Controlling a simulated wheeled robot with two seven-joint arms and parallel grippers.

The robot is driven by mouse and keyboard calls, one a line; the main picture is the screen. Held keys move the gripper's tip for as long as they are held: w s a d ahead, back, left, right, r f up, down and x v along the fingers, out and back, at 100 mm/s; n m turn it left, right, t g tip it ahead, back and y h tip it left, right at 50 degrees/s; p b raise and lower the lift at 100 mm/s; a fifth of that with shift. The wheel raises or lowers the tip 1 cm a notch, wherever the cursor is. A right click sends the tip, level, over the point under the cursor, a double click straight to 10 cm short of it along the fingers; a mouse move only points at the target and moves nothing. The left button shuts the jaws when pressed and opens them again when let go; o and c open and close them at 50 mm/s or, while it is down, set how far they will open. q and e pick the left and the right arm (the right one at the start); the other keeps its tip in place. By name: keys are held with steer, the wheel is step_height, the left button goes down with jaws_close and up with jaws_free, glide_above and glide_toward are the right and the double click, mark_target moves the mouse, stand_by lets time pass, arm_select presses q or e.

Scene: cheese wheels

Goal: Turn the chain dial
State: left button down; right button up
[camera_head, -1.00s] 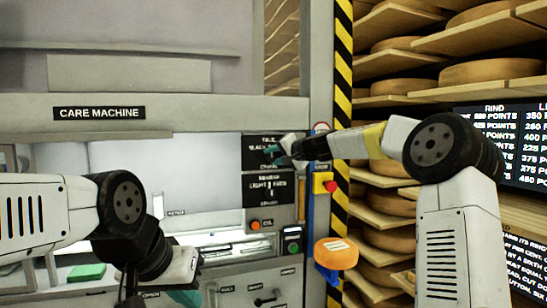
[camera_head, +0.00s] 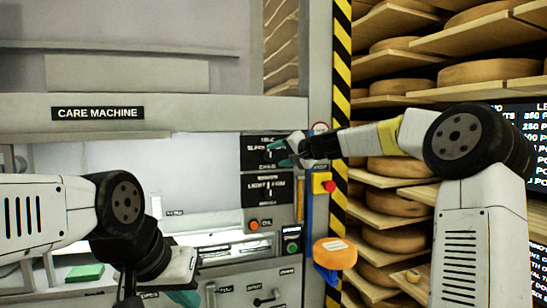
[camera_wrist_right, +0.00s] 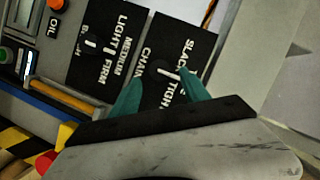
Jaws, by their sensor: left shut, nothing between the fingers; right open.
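The chain dial (camera_wrist_right: 167,73) is a dark knob with a pale pointer on a black panel lettered SLACK, TIGHT and CHAIN. The panel (camera_head: 256,146) also shows in the head view on the machine's right side, where the gripper partly covers it. My right gripper (camera_wrist_right: 161,76) is open, with its teal fingertips close to either side of the dial; contact cannot be told. It also shows in the head view (camera_head: 283,151). My left gripper (camera_head: 184,297) is shut and empty at the lower left, mostly hidden by its own wrist.
A second black panel (camera_wrist_right: 109,47) with its own knob, lettered LIGHT, MEDIUM and FIRM, is beside the chain panel. Cheese shelves (camera_head: 455,43) stand right.

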steer(key=shift+v, duration=2.05)
steer(key=s+a+f+n+g+h, duration=0.1)
steer(key=s+a+f+n+g, duration=0.15)
steer(key=s, duration=0.45)
steer(key=s+a+f+n+g+h, duration=0.1)
steer(key=s+a+f, duration=0.1)
steer(key=s+f, duration=0.35)
steer(key=s+d+f+g+h, duration=0.1)
steer(key=s+d+f, duration=0.3)
steer(key=s, duration=0.5)
steer(key=s+d+f+n+h, duration=0.1)
steer(key=s+d+f, duration=0.3)
steer(key=s, duration=0.6)
steer(key=s+d+f+g+h, duration=0.1)
steer(key=s+d+f+h, duration=0.2)
steer(key=s, duration=0.7)
steer(key=d+f, duration=0.1)
steer(key=d, duration=0.1)
steer(key=shift+s+d+g, duration=0.2)
steer(key=shift+d+g, duration=0.1)
steer(key=shift+g, duration=0.05)
steer(key=shift+r, duration=0.1)
